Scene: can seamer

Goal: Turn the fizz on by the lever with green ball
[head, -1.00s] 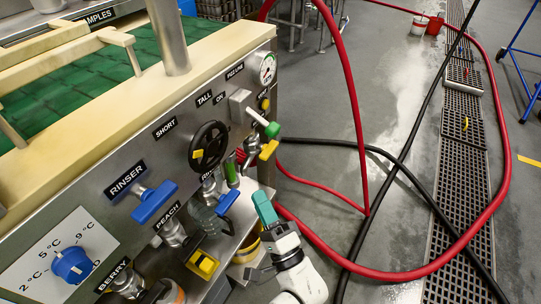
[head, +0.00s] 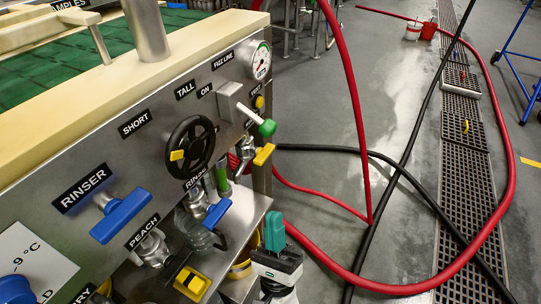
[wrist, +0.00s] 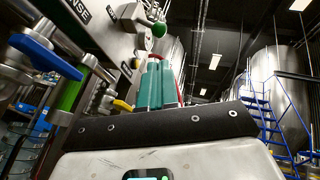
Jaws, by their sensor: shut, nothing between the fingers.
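The fizz lever is a white rod with a green ball (head: 267,128) on its end. It comes out of a grey box on the steel panel (head: 100,160), below the FIZZ LINE label and beside the ON label, and slants down to the right. The green ball also shows at the top of the wrist view (wrist: 159,29), beyond my fingertips. My gripper (head: 274,222), with teal fingers, is shut and empty. It points up, in front of the machine and below the lever, apart from it. The teal fingers stand together in the wrist view (wrist: 154,68).
A round gauge (head: 261,60) sits above the lever. A black handwheel (head: 191,146) is to its left. A yellow-handled valve (head: 264,154) is just below the ball, and blue-handled taps (head: 120,215) lie further left. Red and black hoses cross the floor at right.

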